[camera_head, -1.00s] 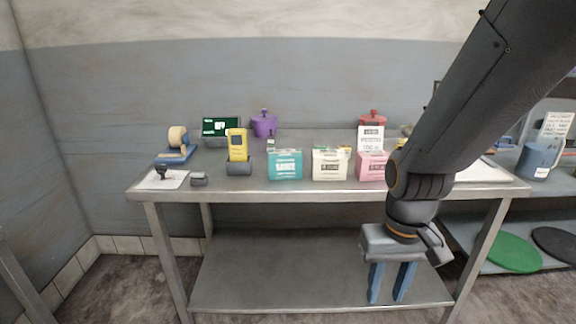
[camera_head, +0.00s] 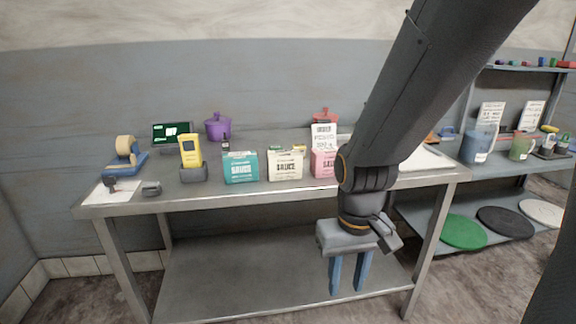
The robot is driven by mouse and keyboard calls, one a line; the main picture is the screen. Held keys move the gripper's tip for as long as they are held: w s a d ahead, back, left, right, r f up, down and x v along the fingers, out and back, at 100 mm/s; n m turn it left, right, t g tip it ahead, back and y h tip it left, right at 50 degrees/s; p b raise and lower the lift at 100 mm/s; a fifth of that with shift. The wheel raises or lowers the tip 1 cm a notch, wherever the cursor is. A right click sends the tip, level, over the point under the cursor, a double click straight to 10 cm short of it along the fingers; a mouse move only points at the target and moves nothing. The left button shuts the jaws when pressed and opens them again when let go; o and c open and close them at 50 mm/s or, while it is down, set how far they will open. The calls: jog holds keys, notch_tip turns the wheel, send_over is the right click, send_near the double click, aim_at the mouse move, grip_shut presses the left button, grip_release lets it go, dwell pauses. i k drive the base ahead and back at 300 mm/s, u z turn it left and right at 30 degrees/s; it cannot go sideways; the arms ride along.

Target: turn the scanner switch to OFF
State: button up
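A yellow handheld device (camera_head: 190,150), which looks like the scanner, stands upright in a dark grey cradle (camera_head: 194,174) on the left part of the steel table. Its switch and the switch's setting are too small to make out. A small grey block (camera_head: 151,188) lies at the table's front edge, left of the cradle; I cannot tell what it is. My gripper (camera_head: 347,288) points down in front of the table, right of the scanner and below the tabletop. Its two blue fingers are apart with nothing between them.
The steel table (camera_head: 270,196) also bears a tape dispenser (camera_head: 125,158), a dark green screen (camera_head: 172,132), a purple pot (camera_head: 218,127), a teal box (camera_head: 241,167), a cream box (camera_head: 285,165) and a pink box (camera_head: 323,163). Shelving (camera_head: 520,68) stands at the right.

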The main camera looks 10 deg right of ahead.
aim_at(109, 182)
jog(key=u, duration=1.25)
